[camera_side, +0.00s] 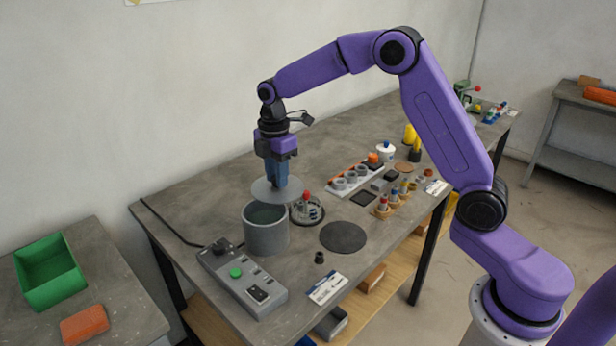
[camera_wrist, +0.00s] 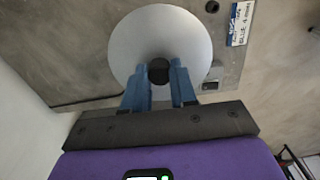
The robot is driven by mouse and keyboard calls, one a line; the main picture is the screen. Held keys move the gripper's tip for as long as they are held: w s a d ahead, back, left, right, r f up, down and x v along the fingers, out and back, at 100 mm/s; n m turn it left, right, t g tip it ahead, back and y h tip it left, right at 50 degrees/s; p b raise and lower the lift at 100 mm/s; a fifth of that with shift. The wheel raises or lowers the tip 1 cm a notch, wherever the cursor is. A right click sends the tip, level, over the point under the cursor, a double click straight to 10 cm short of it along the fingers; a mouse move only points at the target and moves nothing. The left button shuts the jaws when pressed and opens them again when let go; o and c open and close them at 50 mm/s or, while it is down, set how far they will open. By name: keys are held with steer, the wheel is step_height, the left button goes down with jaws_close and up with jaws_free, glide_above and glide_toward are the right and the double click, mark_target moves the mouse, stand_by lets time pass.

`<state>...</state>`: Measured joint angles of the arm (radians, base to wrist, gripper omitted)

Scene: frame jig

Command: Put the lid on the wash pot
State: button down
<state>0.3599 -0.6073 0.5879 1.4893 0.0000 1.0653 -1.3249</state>
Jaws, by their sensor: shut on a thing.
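The lid (camera_side: 264,193) is a flat grey disc with a dark round knob. My gripper (camera_side: 277,184) is shut on the lid's knob and holds the lid level above the wash pot. The wash pot (camera_side: 266,235) is a grey open cylinder on the table, and part of its opening shows below the lid. In the side view the lid is apart from the rim. In the wrist view the lid (camera_wrist: 140,35) is large, with its black knob between the blue fingertips (camera_wrist: 158,75), and it hides the pot.
A control box (camera_side: 242,283) with a green button stands left of and in front of the pot. A round holder with a red-topped part (camera_side: 307,208) is close on the right. Small jars and racks (camera_side: 354,180) stand farther right.

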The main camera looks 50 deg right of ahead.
mark_target(262, 185)
steer(key=w, duration=0.1)
steer(key=w+a, duration=0.2)
steer(key=shift+a+f, duration=0.1)
steer(key=shift+f, duration=2.6)
steer(key=shift+f, duration=0.35)
steer(key=shift+f, duration=0.35)
steer(key=shift+f, duration=0.15)
steer(key=c, duration=0.7)
jaws_free()
steer(key=shift+o, duration=0.2)
steer(key=shift+r, duration=0.2)
